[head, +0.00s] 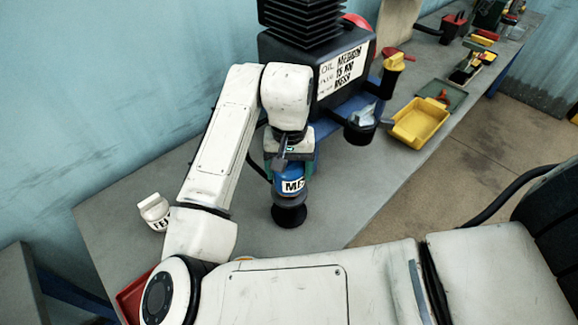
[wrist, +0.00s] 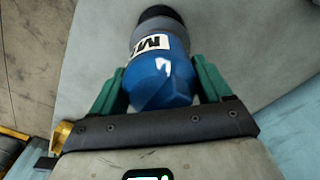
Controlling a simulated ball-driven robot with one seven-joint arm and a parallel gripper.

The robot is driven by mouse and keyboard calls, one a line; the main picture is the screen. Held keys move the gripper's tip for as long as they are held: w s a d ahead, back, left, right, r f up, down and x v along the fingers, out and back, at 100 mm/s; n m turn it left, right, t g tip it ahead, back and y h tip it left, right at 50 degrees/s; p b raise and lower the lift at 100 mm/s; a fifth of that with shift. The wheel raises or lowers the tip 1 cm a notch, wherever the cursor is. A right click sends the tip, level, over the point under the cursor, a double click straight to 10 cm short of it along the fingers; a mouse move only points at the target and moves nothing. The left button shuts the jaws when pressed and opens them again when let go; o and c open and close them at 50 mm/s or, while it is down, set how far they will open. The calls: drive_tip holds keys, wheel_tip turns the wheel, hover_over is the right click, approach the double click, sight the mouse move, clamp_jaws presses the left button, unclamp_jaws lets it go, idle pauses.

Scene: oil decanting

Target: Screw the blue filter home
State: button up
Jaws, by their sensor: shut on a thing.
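The blue filter (head: 287,184) has a white label with black letters, partly cut off from view. It also shows in the wrist view (wrist: 165,75), between the two green fingers. My gripper (head: 291,167) points down and is shut on the filter from above. A black round piece (head: 289,215) sits directly below the filter, and its dark end shows at the top of the wrist view (wrist: 158,13). I cannot tell whether the filter and the black piece are screwed together, or exactly where the black piece meets the bench.
A dark machine (head: 305,60) with a white lettered label stands on the grey bench (head: 390,175) behind my gripper. A black cup (head: 361,128) and yellow bin (head: 421,122) are to its right. A small white labelled container (head: 152,211) stands left. The bench right of the filter is clear.

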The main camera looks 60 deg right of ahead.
drive_tip(key=shift+f+b, duration=0.35)
drive_tip(key=shift+f, duration=0.35)
drive_tip(key=m, duration=0.3)
drive_tip(key=m+b, duration=0.1)
drive_tip(key=m, duration=0.2)
drive_tip(key=shift+f, duration=0.2)
drive_tip(key=m+b, duration=0.2)
drive_tip(key=m, duration=0.4)
drive_tip(key=shift+m, duration=0.3)
drive_tip(key=m+b, duration=0.3)
drive_tip(key=m, duration=0.3)
drive_tip(key=shift+w+f+m, duration=0.1)
drive_tip(key=shift+m, duration=0.3)
drive_tip(key=m+b, duration=0.2)
drive_tip(key=m, duration=0.4)
drive_tip(key=shift+m, duration=0.3)
drive_tip(key=shift+m+b, duration=0.3)
drive_tip(key=shift+m, duration=0.5)
drive_tip(key=o, duration=0.9)
